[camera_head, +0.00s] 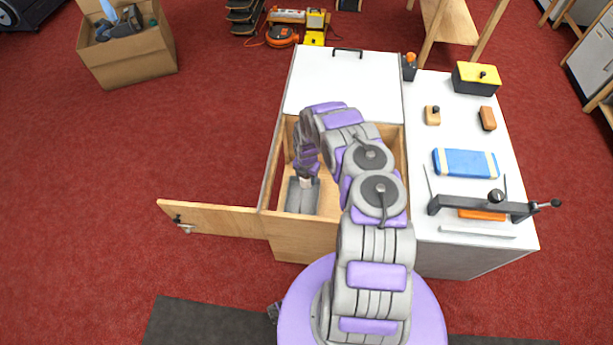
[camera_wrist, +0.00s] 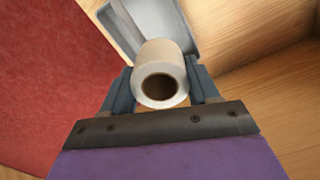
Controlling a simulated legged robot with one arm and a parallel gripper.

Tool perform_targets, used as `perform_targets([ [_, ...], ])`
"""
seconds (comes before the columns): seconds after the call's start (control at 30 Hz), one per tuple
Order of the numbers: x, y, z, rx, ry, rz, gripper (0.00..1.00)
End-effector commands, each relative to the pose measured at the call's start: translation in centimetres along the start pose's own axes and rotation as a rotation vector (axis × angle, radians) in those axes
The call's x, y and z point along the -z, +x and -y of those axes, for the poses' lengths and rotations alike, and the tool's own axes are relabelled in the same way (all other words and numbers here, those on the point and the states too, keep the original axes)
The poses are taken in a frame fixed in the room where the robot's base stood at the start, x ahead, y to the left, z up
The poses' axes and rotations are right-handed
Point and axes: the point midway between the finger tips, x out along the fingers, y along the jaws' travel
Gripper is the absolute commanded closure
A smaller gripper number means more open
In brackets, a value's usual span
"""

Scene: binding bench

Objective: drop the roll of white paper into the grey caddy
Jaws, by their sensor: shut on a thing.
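The roll of white paper (camera_wrist: 160,72) is held between the two fingers of my gripper (camera_wrist: 162,88) in the wrist view, its hollow end facing the camera. In the head view only a small pale part of the roll (camera_head: 306,182) shows below my gripper (camera_head: 307,174). The grey caddy (camera_head: 301,198) stands inside the open wooden cabinet, beneath the gripper. In the wrist view the caddy (camera_wrist: 180,22) shows just beyond the roll, which hides part of it. I cannot tell whether the roll touches the caddy.
The wooden cabinet's door (camera_head: 215,218) stands open to the left. The white bench top (camera_head: 440,130) at right holds a blue pack (camera_head: 465,163), a dark clamp bar (camera_head: 470,208) and a yellow-lidded box (camera_head: 475,78). A cardboard box (camera_head: 125,55) sits on the red floor, which is clear at left.

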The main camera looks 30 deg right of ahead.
Motion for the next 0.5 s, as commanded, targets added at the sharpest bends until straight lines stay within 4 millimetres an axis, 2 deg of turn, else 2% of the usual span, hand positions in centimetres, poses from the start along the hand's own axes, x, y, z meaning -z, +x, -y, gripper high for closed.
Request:
perform_targets([
  [0.3,-0.03,0.25,-0.01,0.000,0.001,0.001,0.70],
  [0.33,-0.03,0.26,-0.01,0.000,0.001,0.000,0.37],
  [0.5,-0.03,0.26,-0.01,0.000,0.001,0.000,0.21],
])
